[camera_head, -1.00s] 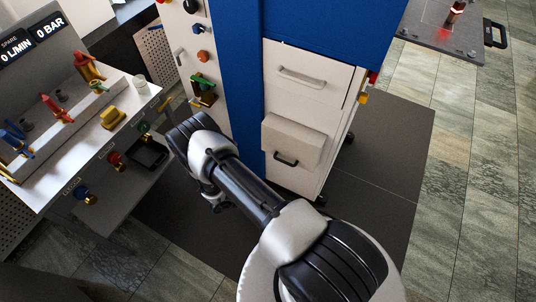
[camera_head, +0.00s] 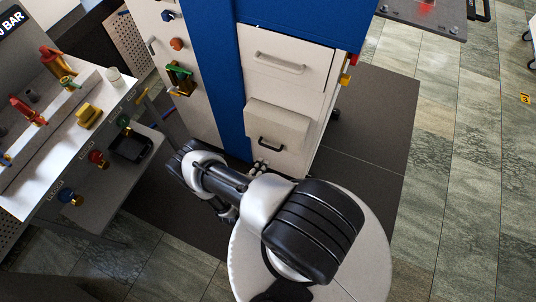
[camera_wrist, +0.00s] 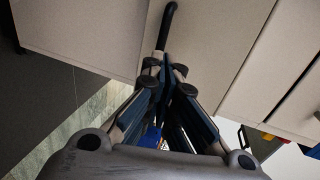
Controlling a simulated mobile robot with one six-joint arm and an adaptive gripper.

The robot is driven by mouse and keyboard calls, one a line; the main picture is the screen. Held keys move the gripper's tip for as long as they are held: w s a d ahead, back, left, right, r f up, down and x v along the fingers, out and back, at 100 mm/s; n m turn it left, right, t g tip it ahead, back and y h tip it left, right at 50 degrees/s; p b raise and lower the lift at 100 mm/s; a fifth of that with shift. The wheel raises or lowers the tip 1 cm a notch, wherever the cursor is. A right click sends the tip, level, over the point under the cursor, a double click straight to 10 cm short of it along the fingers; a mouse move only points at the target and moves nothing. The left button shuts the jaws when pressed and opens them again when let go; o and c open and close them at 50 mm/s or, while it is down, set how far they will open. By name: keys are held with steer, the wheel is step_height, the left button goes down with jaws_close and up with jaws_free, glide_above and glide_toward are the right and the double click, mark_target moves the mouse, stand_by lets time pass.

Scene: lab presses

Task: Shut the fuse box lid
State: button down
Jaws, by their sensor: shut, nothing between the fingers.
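A pale box-like cover (camera_head: 278,122) with a black handle (camera_head: 270,144) stands out from the lower front of the white cabinet. It looks like the fuse box lid, but no label is readable. Its top face shows, and I cannot tell how far it is open. My gripper (camera_head: 261,167) is just below the handle in the head view, partly hidden by my arm. In the wrist view my gripper (camera_wrist: 165,66) is shut and empty, its tips close to the end of the black handle (camera_wrist: 166,25). I cannot tell whether they touch.
A drawer (camera_head: 285,62) with a grey handle is above the cover. A blue post (camera_head: 217,70) and a panel of coloured knobs are to the left. A bench (camera_head: 65,150) with valves stands further left. Dark mat (camera_head: 375,130) and tiled floor are clear to the right.

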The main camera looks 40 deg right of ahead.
mark_target(271, 148)
steer(key=b+x, duration=0.1)
steer(key=x, duration=0.5)
steer(key=shift+w+d, duration=0.15)
steer(key=shift+d, duration=0.1)
